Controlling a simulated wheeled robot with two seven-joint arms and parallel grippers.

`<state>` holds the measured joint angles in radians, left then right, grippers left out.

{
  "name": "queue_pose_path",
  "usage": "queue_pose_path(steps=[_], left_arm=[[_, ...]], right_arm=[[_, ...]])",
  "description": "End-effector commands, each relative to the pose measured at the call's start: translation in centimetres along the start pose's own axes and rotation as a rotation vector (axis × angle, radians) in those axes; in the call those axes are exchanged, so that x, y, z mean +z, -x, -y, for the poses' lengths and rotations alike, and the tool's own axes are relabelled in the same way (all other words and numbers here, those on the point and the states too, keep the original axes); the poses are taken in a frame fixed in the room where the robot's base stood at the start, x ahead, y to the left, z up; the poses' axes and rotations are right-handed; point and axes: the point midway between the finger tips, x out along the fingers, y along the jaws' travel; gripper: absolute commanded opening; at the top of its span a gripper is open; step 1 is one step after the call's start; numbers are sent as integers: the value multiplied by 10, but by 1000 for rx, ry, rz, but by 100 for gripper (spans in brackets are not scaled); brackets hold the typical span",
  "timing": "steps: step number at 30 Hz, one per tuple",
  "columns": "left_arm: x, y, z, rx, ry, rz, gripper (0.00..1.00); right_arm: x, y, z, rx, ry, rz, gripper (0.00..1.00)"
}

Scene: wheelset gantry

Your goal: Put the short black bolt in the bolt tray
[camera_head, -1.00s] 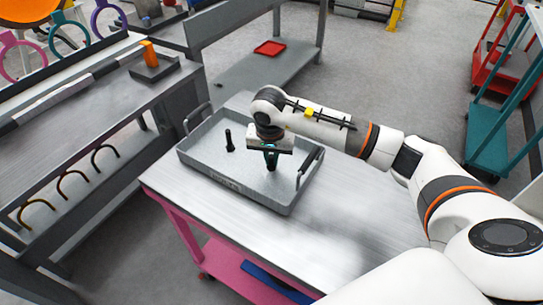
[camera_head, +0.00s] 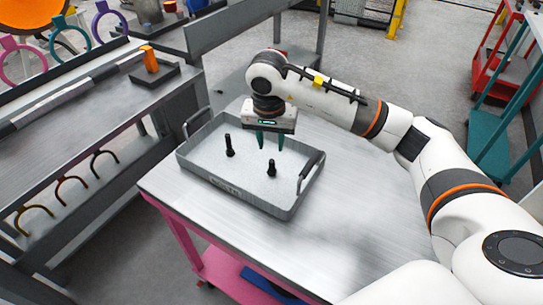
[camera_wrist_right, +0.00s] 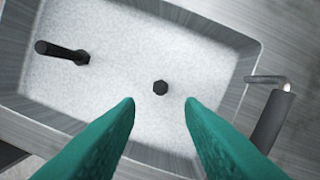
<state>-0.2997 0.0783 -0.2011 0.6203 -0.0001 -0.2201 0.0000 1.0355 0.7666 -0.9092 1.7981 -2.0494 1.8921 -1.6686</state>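The short black bolt (camera_head: 271,168) stands upright on the floor of the grey bolt tray (camera_head: 250,202), near its right side. In the right wrist view the bolt (camera_wrist_right: 160,87) shows end-on as a dark hexagon between and beyond the fingertips. A longer black bolt (camera_head: 229,146) stands upright in the tray to its left and shows slanted in the wrist view (camera_wrist_right: 62,52). My right gripper (camera_head: 270,141) is open and empty, pointing down above the short bolt, clear of it. Its green fingers (camera_wrist_right: 160,103) are spread apart. My left gripper is out of view.
The tray sits on a metal-topped pink cart (camera_head: 350,195), whose top is clear to the right. The tray has a raised dark handle (camera_head: 311,172) at its right end. A grey workbench (camera_head: 75,140) stands at the left.

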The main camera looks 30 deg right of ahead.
Motion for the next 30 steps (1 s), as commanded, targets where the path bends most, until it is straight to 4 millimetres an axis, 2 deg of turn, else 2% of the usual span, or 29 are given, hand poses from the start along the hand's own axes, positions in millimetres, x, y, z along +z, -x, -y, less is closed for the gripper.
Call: queue_pose_path(steps=[3, 9, 30], left_arm=[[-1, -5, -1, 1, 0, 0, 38], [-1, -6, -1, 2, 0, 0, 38], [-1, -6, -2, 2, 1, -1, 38]], right_arm=[[0, 19, 0, 2, 0, 4, 35], [0, 33, 0, -1, 0, 1, 35], [0, 34, 0, -1, 0, 0, 35]])
